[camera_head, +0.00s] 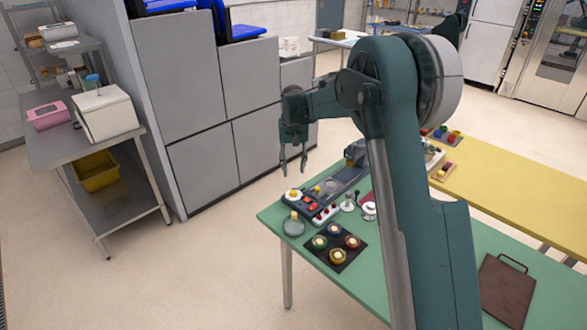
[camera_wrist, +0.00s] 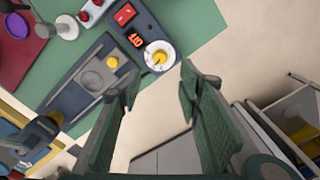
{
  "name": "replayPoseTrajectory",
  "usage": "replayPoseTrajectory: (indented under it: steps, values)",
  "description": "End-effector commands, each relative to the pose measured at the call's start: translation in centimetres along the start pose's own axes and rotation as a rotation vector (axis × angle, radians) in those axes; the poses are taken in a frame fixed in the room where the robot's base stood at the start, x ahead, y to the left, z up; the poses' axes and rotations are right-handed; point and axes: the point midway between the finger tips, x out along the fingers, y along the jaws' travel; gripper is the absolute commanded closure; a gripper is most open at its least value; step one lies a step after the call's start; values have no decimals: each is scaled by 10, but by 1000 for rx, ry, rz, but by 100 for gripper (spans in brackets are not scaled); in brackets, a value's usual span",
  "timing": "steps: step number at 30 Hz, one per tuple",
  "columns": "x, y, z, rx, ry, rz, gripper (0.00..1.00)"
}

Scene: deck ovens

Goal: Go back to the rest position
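My gripper (camera_head: 293,165) hangs from my green arm above and just past the far left edge of the green table (camera_head: 273,213). Its two fingers point down and stand apart with nothing between them. In the wrist view the gripper (camera_wrist: 158,82) also shows its fingers spread, with floor visible between the tips. Below it on the table is a dark control unit (camera_head: 322,198) with a white dial, red switches and a lit red display; the dial (camera_wrist: 160,55) lies near the fingertips in the wrist view, apart from them as far as I can tell.
A black mat (camera_head: 337,261) with several coloured round pieces and a grey knobbed weight (camera_head: 294,225) are on the table's left part. A brown board (camera_head: 505,290) lies at right. A yellow table (camera_head: 510,180) stands behind. Grey cabinets (camera_head: 205,151) stand left of the gripper, with open floor between.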

Motion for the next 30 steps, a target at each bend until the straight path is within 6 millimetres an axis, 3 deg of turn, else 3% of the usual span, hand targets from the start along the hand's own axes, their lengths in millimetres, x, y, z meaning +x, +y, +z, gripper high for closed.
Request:
replayPoseTrajectory:
  steps: [11,30]
  values:
    - [-16,7,10,2,14,-2,65]
    - [-108,55,88,18,119,-14,65]
